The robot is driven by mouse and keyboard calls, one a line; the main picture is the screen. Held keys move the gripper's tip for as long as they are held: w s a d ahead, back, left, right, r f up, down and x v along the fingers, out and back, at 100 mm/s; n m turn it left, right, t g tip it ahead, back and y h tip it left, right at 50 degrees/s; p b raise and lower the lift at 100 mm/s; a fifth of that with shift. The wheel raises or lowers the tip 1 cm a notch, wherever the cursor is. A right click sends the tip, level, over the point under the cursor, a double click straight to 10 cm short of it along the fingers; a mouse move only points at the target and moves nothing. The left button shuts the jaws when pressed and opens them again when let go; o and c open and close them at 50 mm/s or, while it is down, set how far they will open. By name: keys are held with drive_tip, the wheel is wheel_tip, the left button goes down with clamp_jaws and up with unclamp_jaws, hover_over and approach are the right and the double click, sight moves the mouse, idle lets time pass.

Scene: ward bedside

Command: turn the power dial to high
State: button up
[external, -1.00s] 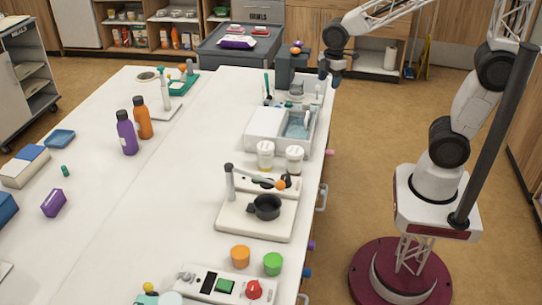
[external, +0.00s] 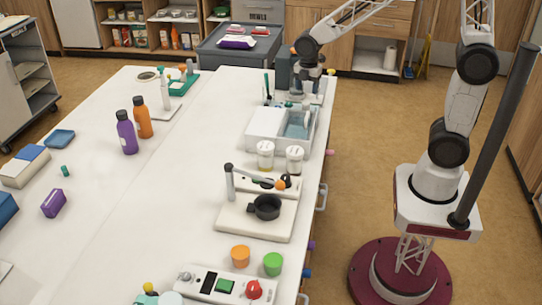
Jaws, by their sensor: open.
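Another white unit (external: 249,183) behind the pot carries a dark knob. I cannot tell which knob is the power dial, nor read any setting. My gripper (external: 307,88) is open at the far right of the table, over the dark grey and white equipment behind the white tray. Its fingertips are small and hard to make out. It is far from both knobs.
A black pot (external: 265,207) sits on a white base beside an upright post with an arm. Two white-lidded jars (external: 265,155) stand behind it. A white tray (external: 264,128) holds a blue-grey compartment. Orange and green cups (external: 240,256) stand near the panel. The table's middle is mostly clear.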

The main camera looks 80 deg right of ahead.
sight(306, 103)
drive_tip(key=shift+f, duration=3.9)
drive_tip(key=c, duration=0.9)
